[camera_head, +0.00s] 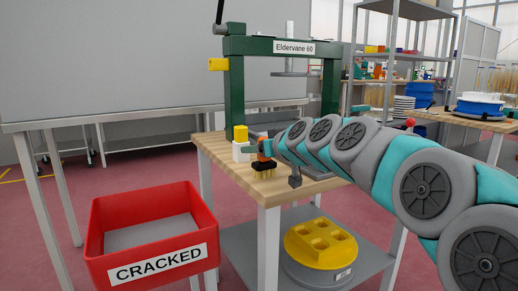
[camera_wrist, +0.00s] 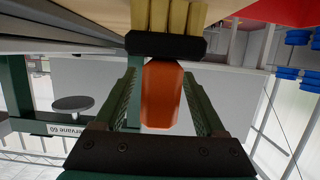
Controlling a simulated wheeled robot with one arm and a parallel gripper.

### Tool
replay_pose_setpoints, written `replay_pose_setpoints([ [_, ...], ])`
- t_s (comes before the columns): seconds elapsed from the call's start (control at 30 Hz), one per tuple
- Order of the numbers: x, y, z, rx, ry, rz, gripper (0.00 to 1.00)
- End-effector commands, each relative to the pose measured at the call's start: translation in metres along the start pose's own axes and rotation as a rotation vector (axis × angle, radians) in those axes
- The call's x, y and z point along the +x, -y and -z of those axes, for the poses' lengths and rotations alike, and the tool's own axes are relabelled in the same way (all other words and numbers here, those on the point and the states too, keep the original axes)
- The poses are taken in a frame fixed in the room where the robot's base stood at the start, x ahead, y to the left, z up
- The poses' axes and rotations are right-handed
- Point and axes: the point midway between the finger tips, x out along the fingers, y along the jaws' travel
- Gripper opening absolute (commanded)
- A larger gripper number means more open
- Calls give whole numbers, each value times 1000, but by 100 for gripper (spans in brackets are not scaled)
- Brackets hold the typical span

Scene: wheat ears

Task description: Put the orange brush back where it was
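The orange brush (camera_head: 264,169) is upright, bristles down, at the left part of the wooden tabletop (camera_head: 303,187). In the wrist view its orange handle (camera_wrist: 162,95) lies between the two fingers of my gripper (camera_wrist: 163,85), with a black band and pale yellow bristles beyond. The fingers close in on both sides of the handle. In the head view my gripper (camera_head: 261,148) is at the brush's top, partly hidden by my arm. I cannot tell whether the bristles touch the tabletop.
A yellow block (camera_head: 240,133) on a white one stands behind the brush. A green frame (camera_head: 235,90) labelled Eldervane 60 rises at the back. A red CRACKED bin (camera_head: 108,234) is at front left. A yellow holed piece (camera_head: 320,243) sits on the lower shelf.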

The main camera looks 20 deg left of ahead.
Motion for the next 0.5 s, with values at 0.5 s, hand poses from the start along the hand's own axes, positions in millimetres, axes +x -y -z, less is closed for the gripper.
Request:
replay_pose_setpoints([
  [0.5,-26,-1,4,-1,-2,-2,72],
])
